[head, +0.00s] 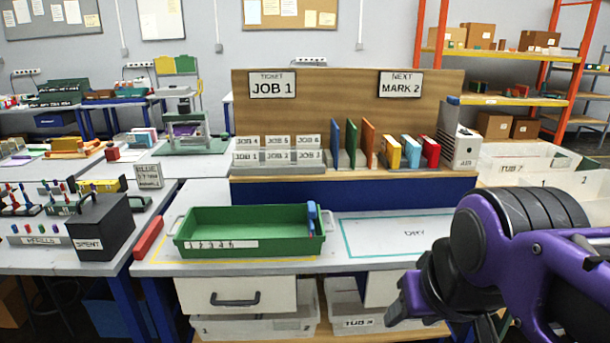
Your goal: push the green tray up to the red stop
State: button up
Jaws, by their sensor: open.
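The green tray (240,220) stands on the light bench top in the head view, left of centre. It has pale end handles and a numbered white strip on its front. A blue item (313,216) is at its right end. The red stop (148,238) is a bar lying on the bench left of the tray, with a small gap between them. My gripper (406,304) is at the lower right, in front of the bench and apart from the tray. It is open, and its fingertips are partly hidden. I see nothing held in it.
A teal outline (345,240) marks a bare bench area right of the tray. Behind stands a wooden back panel (325,107) with cards and coloured binders. A black box (100,225) stands on the left bench. Below are a drawer (235,297) and tubs.

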aim_at(261, 231)
jog(key=i+j+u, duration=0.4)
jog(key=i+j, duration=0.4)
jog(key=i, duration=0.1)
